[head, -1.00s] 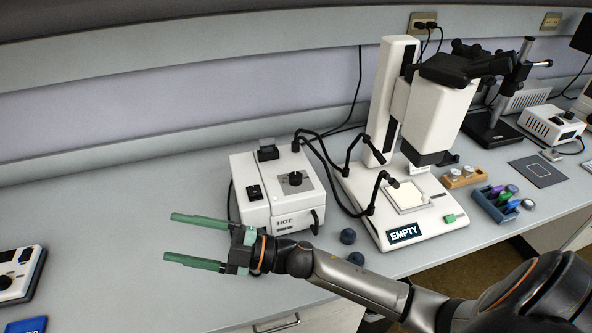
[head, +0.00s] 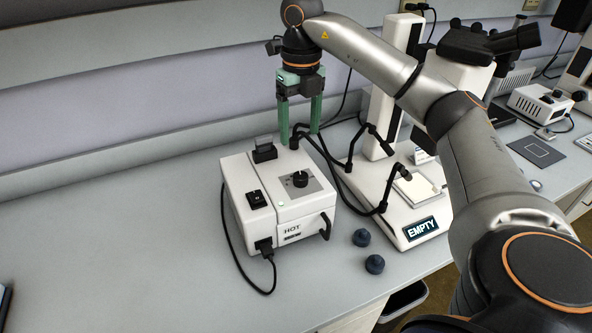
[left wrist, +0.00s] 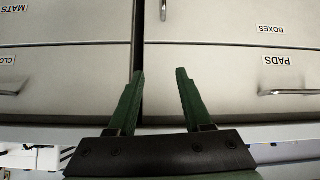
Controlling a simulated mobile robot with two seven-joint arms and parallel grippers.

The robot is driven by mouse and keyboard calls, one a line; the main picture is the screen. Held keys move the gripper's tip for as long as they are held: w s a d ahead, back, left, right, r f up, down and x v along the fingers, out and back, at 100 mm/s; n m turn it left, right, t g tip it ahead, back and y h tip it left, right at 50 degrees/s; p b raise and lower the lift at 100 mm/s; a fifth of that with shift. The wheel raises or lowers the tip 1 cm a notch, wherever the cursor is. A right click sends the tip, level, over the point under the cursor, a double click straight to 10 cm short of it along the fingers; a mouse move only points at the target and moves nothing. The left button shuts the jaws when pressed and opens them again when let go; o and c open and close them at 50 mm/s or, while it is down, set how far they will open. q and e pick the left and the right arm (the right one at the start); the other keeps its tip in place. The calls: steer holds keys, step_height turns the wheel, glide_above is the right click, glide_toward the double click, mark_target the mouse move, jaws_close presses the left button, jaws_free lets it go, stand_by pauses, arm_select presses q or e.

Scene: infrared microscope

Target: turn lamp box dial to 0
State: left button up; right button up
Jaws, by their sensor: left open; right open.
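The lamp box (head: 290,222) is a white case on the bench in the head view, with a "HOT" label on its front. Its black dial (head: 300,179) sits on a grey plate on top; the dial's setting is too small to read. My right gripper (head: 299,141) has green fingers, is open and empty, and points down above and behind the box's back edge, apart from the dial. My left gripper (left wrist: 158,75) shows only in the left wrist view, open and empty, in front of labelled drawers.
A black switch (head: 256,199) and a black knob-like part (head: 264,149) are also on the box. Black cable arms run to the microscope (head: 420,205), marked "EMPTY", at the right. Two dark knobs (head: 374,264) lie in front.

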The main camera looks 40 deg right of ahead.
mark_target(301, 175)
step_height(301, 175, down, 12)
steer(key=shift+s+d+f+b, duration=0.1)
steer(key=shift+d+b, duration=0.05)
steer(key=shift+b, duration=0.3)
steer(key=shift+c, duration=0.2)
jaws_close()
stand_by(0.4)
